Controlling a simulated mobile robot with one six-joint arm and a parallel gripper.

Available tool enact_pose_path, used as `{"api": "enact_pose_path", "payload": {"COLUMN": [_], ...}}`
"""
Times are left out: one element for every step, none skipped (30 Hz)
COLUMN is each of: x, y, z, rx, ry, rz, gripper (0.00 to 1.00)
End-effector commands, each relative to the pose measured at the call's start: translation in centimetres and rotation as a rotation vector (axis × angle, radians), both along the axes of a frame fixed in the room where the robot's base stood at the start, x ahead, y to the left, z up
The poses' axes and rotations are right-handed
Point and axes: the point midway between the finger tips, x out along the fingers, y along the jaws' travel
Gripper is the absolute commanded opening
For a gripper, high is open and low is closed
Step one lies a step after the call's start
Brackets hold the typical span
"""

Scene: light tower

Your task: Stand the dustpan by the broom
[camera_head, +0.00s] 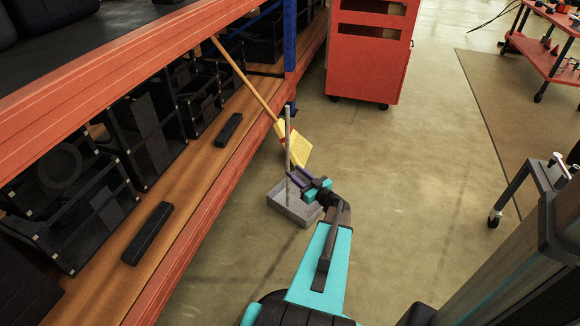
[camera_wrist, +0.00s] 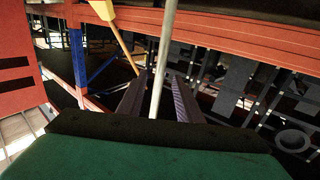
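The dustpan (camera_head: 298,211) is a grey pan with a tall, thin grey handle. The pan appears to rest on the floor with its handle (camera_head: 288,135) upright, in front of the shelf. The broom (camera_head: 295,147) has a yellow head low near the floor, and its wooden stick leans against the shelf, just behind the dustpan. My gripper (camera_head: 293,176) is low at the dustpan handle. In the wrist view the handle (camera_wrist: 164,50) passes between my two fingers (camera_wrist: 160,80), with a gap visible on each side. The broom stick (camera_wrist: 125,45) shows to the left.
An orange-framed shelf (camera_head: 215,185) with black crates runs along the left. A red cabinet (camera_head: 365,55) stands behind the broom. A red cart (camera_head: 545,50) is at the far right. The floor (camera_head: 430,140) right of the dustpan is clear.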

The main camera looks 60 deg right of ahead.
Motion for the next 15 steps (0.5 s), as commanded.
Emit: {"api": "enact_pose_path", "payload": {"x": [-0.7,-1.0,-1.4,-1.6,-1.8,-2.0,-2.1,-2.2,-2.3,-2.3,-2.3,-2.3,-2.3,-2.3,-2.3], "y": [0.2,0.3,0.4,0.5,0.5,0.6,0.6,0.7,0.7,0.7,0.7,0.7,0.7,0.7,0.7], "z": [0.1,0.1,0.1,0.1,0.1,0.0,0.0,0.0,0.0,0.0,0.0,0.0,-0.1,-0.1,-0.1], "rx": [0.001,0.001,0.001,0.001,0.001,0.001,0.001,0.001,0.001,0.0,0.0,0.0,0.0,0.0,0.0], "ry": [0.001,0.001,0.001,0.0,0.0,0.0,0.0,0.0,0.0,0.0,0.0,0.0,0.0,0.0,0.0], "rz": [-0.002,-0.002,-0.002,-0.001,-0.001,-0.001,-0.001,-0.001,0.0,0.0,0.0,0.0,0.0,0.0,0.0], "gripper": [0.32,0.32,0.32,0.32,0.32,0.32,0.32,0.32,0.32,0.32,0.32,0.32,0.32,0.32,0.32]}}
